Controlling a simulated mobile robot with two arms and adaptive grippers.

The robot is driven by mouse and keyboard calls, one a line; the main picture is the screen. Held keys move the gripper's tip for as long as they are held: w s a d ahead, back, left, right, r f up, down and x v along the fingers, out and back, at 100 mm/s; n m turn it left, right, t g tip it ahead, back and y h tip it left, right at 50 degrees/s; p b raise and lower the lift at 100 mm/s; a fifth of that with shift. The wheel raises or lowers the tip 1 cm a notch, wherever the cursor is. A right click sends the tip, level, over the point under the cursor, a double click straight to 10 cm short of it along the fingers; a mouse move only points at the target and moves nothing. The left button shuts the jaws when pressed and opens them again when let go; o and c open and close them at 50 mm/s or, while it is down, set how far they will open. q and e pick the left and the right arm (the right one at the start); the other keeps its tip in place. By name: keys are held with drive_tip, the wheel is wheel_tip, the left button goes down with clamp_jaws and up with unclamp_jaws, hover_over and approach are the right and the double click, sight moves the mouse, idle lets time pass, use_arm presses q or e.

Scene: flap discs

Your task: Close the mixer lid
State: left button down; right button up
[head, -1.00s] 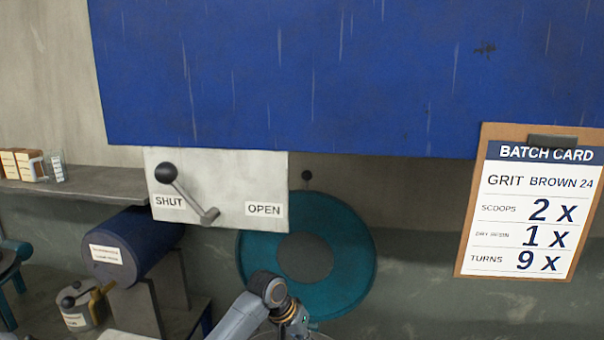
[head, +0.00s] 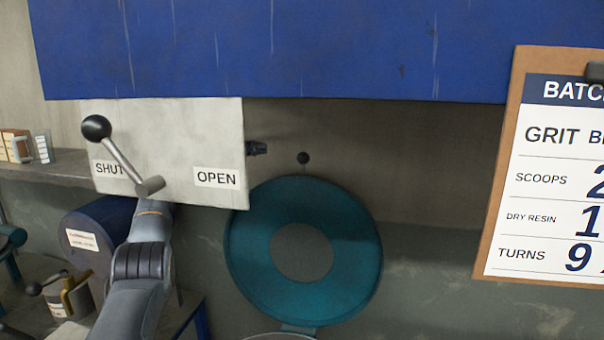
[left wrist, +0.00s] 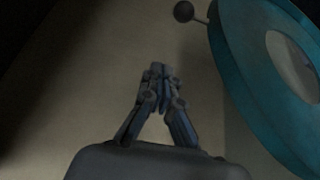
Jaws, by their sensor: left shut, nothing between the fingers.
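The mixer lid is a teal disc (head: 245,250) with a grey centre, standing upright, tilted open, against the back wall. A black ball knob (head: 303,158) sticks up from its top edge. A sliver of a pale rim, perhaps the mixer's, shows below it (head: 278,337). My left gripper (head: 260,148) pokes out past the right edge of the lever plate, left of the knob and apart from it. In the left wrist view the gripper (left wrist: 160,72) is shut and empty, with the knob (left wrist: 183,11) and lid (left wrist: 238,60) to its upper right. My right gripper is out of view.
A white plate (head: 215,135) marked SHUT and OPEN hides part of my left arm; its lever (head: 122,158) leans to SHUT. A blue hopper (head: 300,50) hangs above. A batch card (head: 550,240) is at right. A blue drum (head: 85,225) stands at left.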

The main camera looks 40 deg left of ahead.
use_arm(q)
drive_tip(key=w+d+f+p, duration=0.1)
drive_tip(key=w+d+p, duration=0.3)
drive_tip(key=d, duration=0.3)
drive_tip(key=shift+w+d+f+p, duration=0.3)
drive_tip(key=shift+w+d+f, duration=0.1)
drive_tip(key=shift+w, duration=0.5)
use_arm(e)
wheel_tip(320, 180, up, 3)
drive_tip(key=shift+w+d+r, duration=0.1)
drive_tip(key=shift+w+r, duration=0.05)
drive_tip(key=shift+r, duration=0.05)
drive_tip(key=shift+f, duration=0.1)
